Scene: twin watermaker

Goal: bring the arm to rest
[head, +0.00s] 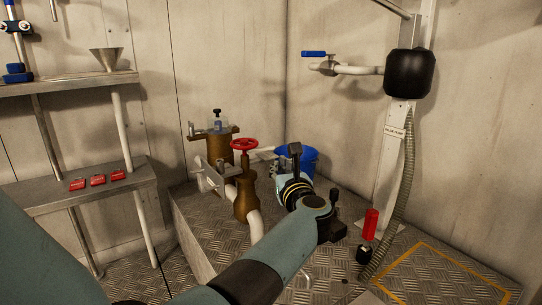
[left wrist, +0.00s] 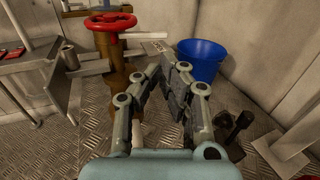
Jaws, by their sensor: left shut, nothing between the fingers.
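My left arm (head: 275,270) reaches in from the lower left over the metal-plated platform. My left gripper (head: 277,169) is small and partly hidden by its own wrist in the head view, in front of the blue bucket. In the left wrist view the left gripper (left wrist: 177,75) has its fingers drawn together, with nothing visible between them. It points toward the space between the brown valve body and the bucket, and I see no clear contact. My right gripper is in neither view.
A red handwheel (head: 243,144) tops a brown valve (head: 245,200) left of the gripper. The blue bucket (left wrist: 201,60) stands behind it. A black-capped pipe (head: 408,73) with a hose (head: 407,190) and a red cylinder (head: 371,223) are at right. Shelves (head: 75,187) stand left.

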